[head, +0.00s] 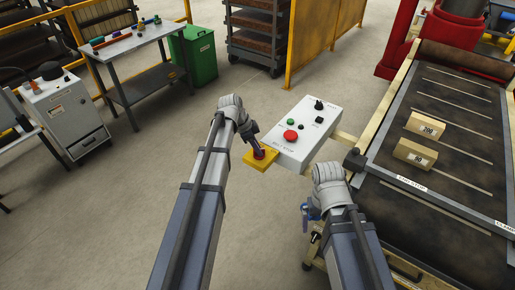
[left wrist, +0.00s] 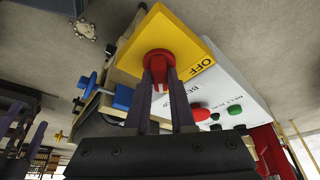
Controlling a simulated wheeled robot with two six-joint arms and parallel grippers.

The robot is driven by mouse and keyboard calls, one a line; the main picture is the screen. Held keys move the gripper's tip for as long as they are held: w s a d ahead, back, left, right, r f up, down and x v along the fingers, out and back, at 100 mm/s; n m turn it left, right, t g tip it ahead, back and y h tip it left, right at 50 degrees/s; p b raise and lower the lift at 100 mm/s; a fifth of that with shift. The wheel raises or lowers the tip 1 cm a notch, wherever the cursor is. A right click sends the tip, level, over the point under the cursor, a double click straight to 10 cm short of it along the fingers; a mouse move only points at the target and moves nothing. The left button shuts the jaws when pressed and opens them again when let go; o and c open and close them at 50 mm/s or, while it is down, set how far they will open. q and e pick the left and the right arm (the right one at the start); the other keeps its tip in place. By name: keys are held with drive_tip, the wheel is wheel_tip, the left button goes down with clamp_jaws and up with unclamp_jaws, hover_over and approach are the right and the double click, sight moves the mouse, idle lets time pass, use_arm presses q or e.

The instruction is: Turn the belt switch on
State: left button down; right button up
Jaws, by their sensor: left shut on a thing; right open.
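The belt switch is a red knob (left wrist: 158,60) on a yellow plate (head: 248,162) at the left end of a white control box (head: 318,121). The word OFF shows on the yellow plate (left wrist: 190,40) in the left wrist view. My left gripper (head: 258,150) is shut on the red knob, one finger on each side; in the left wrist view its fingers (left wrist: 166,80) reach up to the knob. In the head view the fingers partly hide the knob. My right gripper (head: 306,217) is open and empty, below the box and apart from it.
The white box also bears a red button (head: 290,135), a green button (head: 290,121) and black controls. The belt table (head: 440,205) on the right carries two labelled tan bricks (head: 425,125). A grey cabinet (head: 64,115) and workbench (head: 130,95) stand left. Open floor lies between.

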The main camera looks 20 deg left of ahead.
idle(0.5)
use_arm(q)
drive_tip(key=c, duration=0.8)
unclamp_jaws()
drive_tip(key=shift+o, duration=0.2)
drive_tip(key=shift+r, duration=0.1)
drive_tip(key=p+v, duration=0.7)
drive_tip(key=shift+a+r, duration=0.15)
drive_tip(key=shift+r, duration=0.15)
